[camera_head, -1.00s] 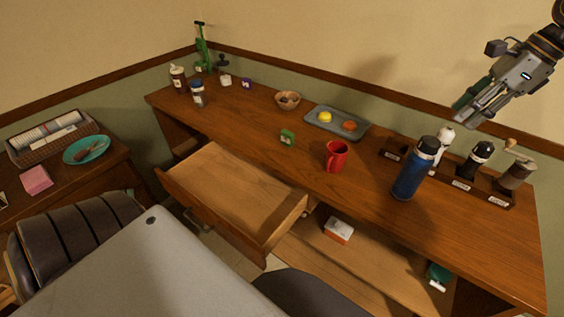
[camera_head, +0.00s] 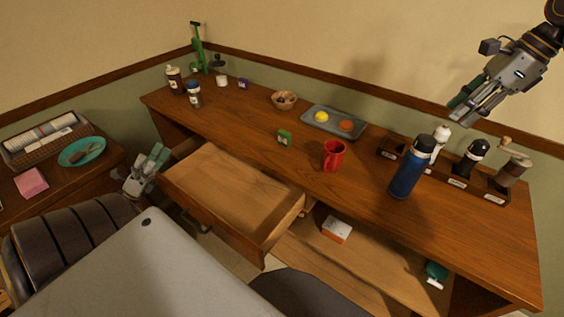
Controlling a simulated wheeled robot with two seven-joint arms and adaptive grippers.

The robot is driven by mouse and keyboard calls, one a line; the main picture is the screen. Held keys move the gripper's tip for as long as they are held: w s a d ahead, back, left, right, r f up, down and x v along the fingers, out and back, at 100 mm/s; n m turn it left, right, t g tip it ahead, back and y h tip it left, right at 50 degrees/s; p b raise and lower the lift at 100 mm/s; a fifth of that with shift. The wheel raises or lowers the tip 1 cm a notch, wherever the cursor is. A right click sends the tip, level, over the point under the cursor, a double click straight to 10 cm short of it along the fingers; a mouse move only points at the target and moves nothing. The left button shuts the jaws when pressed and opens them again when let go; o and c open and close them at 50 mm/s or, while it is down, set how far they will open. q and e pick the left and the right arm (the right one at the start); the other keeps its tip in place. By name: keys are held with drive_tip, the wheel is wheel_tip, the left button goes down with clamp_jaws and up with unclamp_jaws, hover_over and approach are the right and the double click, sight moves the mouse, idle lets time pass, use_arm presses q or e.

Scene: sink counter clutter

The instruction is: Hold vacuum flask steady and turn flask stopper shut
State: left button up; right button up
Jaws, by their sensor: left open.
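The vacuum flask (camera_head: 405,177) is blue and stands upright near the front edge of the wooden counter, right of the red mug. Its black stopper (camera_head: 426,142) sits on top; how tightly it is turned cannot be seen. My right gripper (camera_head: 463,108) hangs in the air at the upper right, above and behind the flask and apart from it; the gap between its fingers is unclear. My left gripper (camera_head: 156,159) is open and empty at the left, beside the open drawer and far from the flask.
A red mug (camera_head: 334,155) stands left of the flask. A wooden rack (camera_head: 467,181) with a pepper mill and bottles stands close on its right. A grey tray (camera_head: 352,133) lies behind. The open drawer (camera_head: 232,191) juts out in front.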

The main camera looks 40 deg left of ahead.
use_arm(q)
drive_tip(key=w+d+r+m+g+h, duration=0.2)
drive_tip(key=w+d+g, duration=0.4)
drive_tip(key=w+d, duration=1.1)
drive_tip(key=w+d+r+m+g+h, duration=0.15)
drive_tip(key=w+d+g, duration=0.55)
drive_tip(key=w+d, duration=0.95)
drive_tip(key=d+r+m+t, duration=0.1)
drive_tip(key=d+r+m, duration=0.1)
drive_tip(key=d, duration=1.4)
drive_tip(key=m+y, duration=0.2)
drive_tip(key=m, duration=0.4)
approach(399, 172)
drive_tip(key=shift+s+a+r+n+g, duration=0.1)
drive_tip(key=shift+a+n+g, duration=0.15)
drive_tip(key=shift+g, duration=0.05)
drive_tip(key=shift+d, duration=0.1)
drive_tip(key=shift+x, duration=6.8)
